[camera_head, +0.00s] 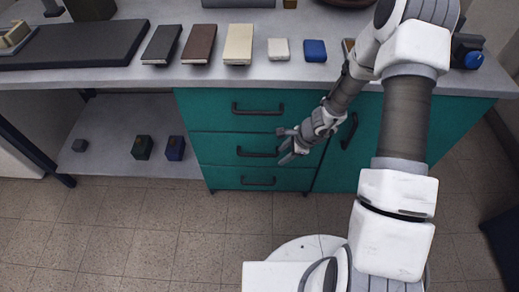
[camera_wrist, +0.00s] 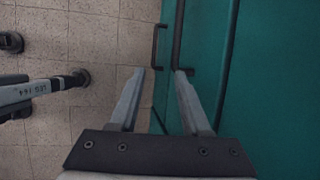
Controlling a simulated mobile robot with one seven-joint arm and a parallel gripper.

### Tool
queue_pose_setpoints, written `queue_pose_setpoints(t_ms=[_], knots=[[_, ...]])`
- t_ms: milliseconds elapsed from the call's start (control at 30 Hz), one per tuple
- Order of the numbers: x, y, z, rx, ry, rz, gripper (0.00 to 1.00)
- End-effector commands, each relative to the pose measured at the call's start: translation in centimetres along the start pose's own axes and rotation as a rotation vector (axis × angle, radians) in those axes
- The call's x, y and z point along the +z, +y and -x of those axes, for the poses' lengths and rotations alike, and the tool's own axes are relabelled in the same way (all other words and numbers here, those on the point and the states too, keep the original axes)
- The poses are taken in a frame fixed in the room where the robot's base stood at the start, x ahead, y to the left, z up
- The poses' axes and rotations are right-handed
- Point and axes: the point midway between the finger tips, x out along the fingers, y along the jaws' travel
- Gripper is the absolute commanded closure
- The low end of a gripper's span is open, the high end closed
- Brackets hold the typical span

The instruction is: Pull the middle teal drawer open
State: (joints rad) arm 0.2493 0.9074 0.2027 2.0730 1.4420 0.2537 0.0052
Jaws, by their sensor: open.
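The teal drawer unit (camera_head: 190,118) stands under the counter, with several dark bar handles one above another. The middle teal drawer (camera_head: 222,148) looks flush with the front; its dark handle (camera_head: 257,153) is horizontal. My gripper (camera_head: 283,146) is open just right of this handle, its fingers pointing left along the front. In the wrist view, my gripper (camera_wrist: 166,71) has its two fingers apart with no object visibly held. Two dark handles show beyond the fingertips, one (camera_wrist: 178,35) close to the right fingertip. Whether a finger touches it, I cannot tell.
The top drawer handle (camera_head: 257,109) and bottom drawer handle (camera_head: 258,181) lie above and below. A teal door with a vertical handle (camera_head: 349,131) is to the right. Small boxes stand on a low shelf (camera_head: 112,158) at left. Tiled floor (camera_head: 150,240) before the drawers is clear.

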Motion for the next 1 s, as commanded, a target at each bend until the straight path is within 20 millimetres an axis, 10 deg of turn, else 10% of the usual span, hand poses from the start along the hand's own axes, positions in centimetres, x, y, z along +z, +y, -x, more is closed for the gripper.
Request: queue_pose_setpoints(t_ms=[300, 600, 1000], knots=[[5.8, -2.7, -2.3, 0.002, -0.001, 0.003, 0.53], [5.3, -2.5, -7.3, 0.001, 0.000, 0.002, 0.53], [5.3, -2.6, -7.7, 0.001, 0.001, 0.002, 0.55]])
